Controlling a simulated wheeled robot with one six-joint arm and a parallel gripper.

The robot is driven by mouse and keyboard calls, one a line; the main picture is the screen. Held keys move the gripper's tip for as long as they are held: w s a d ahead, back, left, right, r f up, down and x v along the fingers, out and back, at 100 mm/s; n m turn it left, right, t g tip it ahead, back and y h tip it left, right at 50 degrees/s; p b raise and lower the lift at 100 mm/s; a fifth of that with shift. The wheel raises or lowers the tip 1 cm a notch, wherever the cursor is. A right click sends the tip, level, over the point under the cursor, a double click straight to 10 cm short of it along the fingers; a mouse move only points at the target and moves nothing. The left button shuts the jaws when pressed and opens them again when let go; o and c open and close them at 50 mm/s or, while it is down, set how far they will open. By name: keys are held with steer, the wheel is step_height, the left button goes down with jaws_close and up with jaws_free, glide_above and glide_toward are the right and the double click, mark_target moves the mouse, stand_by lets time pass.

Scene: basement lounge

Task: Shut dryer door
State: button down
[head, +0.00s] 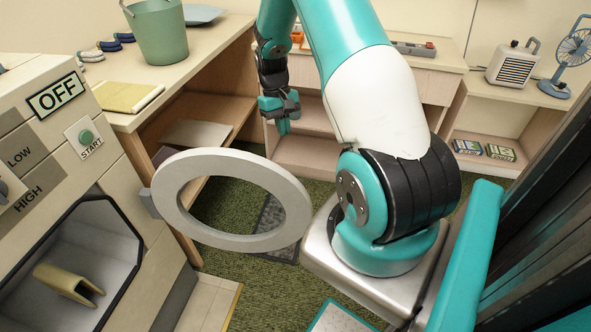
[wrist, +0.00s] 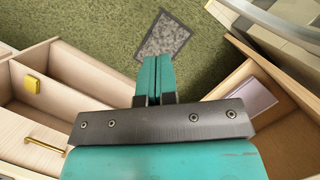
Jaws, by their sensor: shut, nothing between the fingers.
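The dryer (head: 110,175) stands at the left of the head view, with an OFF display and a START button. Its door, a light grey ring (head: 175,216), stands wide open, swung out from the hinge at the right of the drum opening (head: 110,225). A folded tan item (head: 68,281) lies inside the drum. My gripper (head: 283,128) is shut and empty, pointing down beyond the door, apart from it. In the wrist view my shut fingers (wrist: 155,75) point at the floor. A pale curved edge (wrist: 285,22) at the top right there looks like the door ring.
A wooden counter (head: 190,65) with a green bucket (head: 158,32) stands behind the dryer. A low shelf unit (head: 300,130) is behind my gripper. A grey mat (head: 272,225) lies on green carpet. A heater (head: 512,63) and fan (head: 572,52) stand at the right.

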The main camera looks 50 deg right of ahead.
steer(key=s+a+f+p, duration=0.2)
steer(key=s+f, duration=0.4)
steer(key=f, duration=0.4)
steer(key=shift+a, duration=0.35)
steer(key=shift+s, duration=0.1)
steer(key=shift+s+a, duration=0.1)
